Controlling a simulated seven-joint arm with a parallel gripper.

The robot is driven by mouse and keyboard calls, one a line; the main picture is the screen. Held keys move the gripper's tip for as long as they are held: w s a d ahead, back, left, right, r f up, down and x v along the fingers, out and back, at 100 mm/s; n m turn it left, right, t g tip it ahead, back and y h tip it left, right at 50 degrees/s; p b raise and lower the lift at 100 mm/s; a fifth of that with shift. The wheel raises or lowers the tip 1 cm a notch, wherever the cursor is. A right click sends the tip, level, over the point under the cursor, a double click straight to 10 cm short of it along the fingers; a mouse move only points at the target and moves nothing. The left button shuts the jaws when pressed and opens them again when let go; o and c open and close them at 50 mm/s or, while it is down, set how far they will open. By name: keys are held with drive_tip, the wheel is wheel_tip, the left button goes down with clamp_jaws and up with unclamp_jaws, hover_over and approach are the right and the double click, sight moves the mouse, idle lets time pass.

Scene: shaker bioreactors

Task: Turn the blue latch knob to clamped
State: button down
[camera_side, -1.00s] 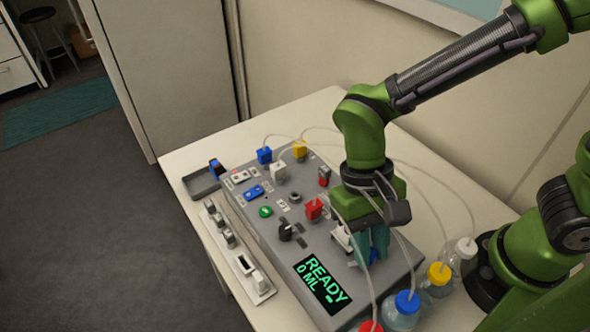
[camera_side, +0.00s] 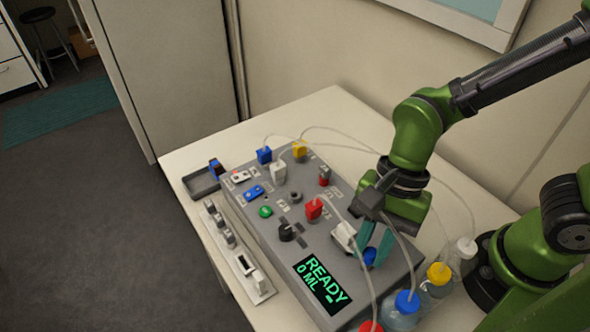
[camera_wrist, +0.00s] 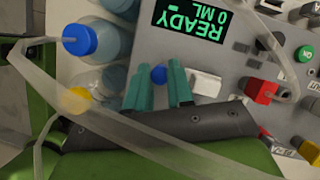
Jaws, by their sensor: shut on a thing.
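The blue latch knob (camera_side: 369,257) is on the right part of the grey panel's top, next to a white block (camera_side: 344,236). My gripper (camera_side: 371,253) has teal fingers pointing down, one on each side of the knob. In the wrist view the round blue knob (camera_wrist: 158,74) shows between the two fingertips (camera_wrist: 158,68), and my gripper is shut on it. The fingers partly hide the knob in the side view, and its pointing direction cannot be read.
The grey panel (camera_side: 235,205) carries several other knobs, switches and coloured blocks, and a screen (camera_side: 322,286) reading READY 0 ML. Bottles with blue (camera_side: 406,301) and yellow (camera_side: 439,273) caps stand close to the right. Thin tubes loop around my gripper.

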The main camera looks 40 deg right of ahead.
drive_tip(key=shift+m+t, duration=0.6)
drive_tip(key=shift+m, duration=0.8)
drive_tip(key=c, duration=1)
unclamp_jaws()
drive_tip(key=s+v, duration=0.1)
drive_tip(key=v, duration=1.5)
drive_tip(key=shift+w+d+r, duration=0.35)
drive_tip(key=shift+w, duration=0.05)
